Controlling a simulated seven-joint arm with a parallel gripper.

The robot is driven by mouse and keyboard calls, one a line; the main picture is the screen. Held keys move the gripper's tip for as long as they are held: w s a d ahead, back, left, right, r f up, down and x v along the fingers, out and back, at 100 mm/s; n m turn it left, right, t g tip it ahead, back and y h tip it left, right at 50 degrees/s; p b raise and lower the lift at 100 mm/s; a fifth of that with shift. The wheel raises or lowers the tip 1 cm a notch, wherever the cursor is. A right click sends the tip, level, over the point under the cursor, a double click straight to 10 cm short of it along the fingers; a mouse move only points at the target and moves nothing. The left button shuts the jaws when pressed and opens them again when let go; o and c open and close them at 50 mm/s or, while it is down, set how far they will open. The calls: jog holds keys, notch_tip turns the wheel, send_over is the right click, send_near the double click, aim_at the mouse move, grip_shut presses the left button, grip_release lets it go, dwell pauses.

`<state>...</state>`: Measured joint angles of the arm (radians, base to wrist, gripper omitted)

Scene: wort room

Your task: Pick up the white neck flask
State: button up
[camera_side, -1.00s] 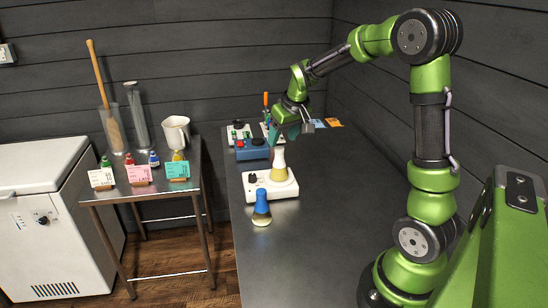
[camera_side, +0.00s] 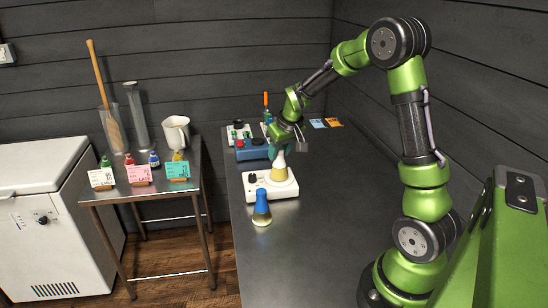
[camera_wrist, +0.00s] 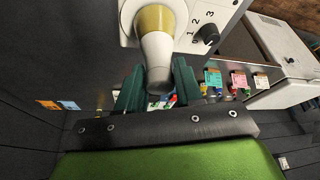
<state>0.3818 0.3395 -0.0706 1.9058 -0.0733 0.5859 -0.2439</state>
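The white neck flask has a yellowish body and a white neck. In the side view the white neck flask (camera_side: 279,172) stands upright on a white stirrer plate (camera_side: 256,193). My gripper (camera_side: 282,146) is just above it, its teal fingers pointing down at the neck. In the wrist view the flask's neck (camera_wrist: 156,52) reaches between the two teal fingers of my gripper (camera_wrist: 158,76). The fingers are apart, one on either side of the neck, and look open; contact is hard to make out.
A blue-necked flask (camera_side: 262,208) stands on the dark bench in front of the plate. A blue device (camera_side: 252,149) with knobs is behind it. A side table (camera_side: 140,190) at left holds small bottles, cards and a jug (camera_side: 176,132).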

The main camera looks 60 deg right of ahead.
grip_shut()
jog(key=shift+r, duration=0.1)
